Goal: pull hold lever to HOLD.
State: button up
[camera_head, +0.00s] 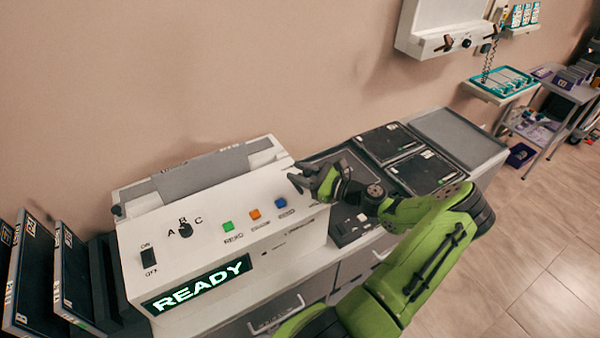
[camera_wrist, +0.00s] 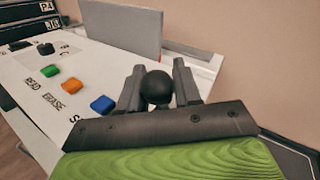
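A black ball knob (camera_wrist: 157,88), which looks like the lever's handle, sits between my fingers in the wrist view. My gripper (camera_wrist: 160,76) has one finger on each side of it, with little or no gap showing. I cannot tell whether the fingers press on it. In the head view my gripper (camera_head: 298,177) is at the right end of the white console (camera_head: 200,220), and the knob is not clearly visible there. The lever's shaft and any HOLD marking are hidden. The console display (camera_head: 198,285) reads READY.
Green (camera_head: 228,226), orange (camera_head: 254,215) and blue (camera_head: 281,203) buttons lie left of my gripper. A black selector knob (camera_head: 186,230) and a rocker switch (camera_head: 149,257) are farther left. A grey panel (camera_wrist: 124,27) stands along the console's back. Dark cassettes (camera_head: 381,143) lie on the right.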

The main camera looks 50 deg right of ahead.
jog(key=shift+o, duration=1.4)
jog(key=v, duration=1.6)
jog(key=shift+w, duration=0.1)
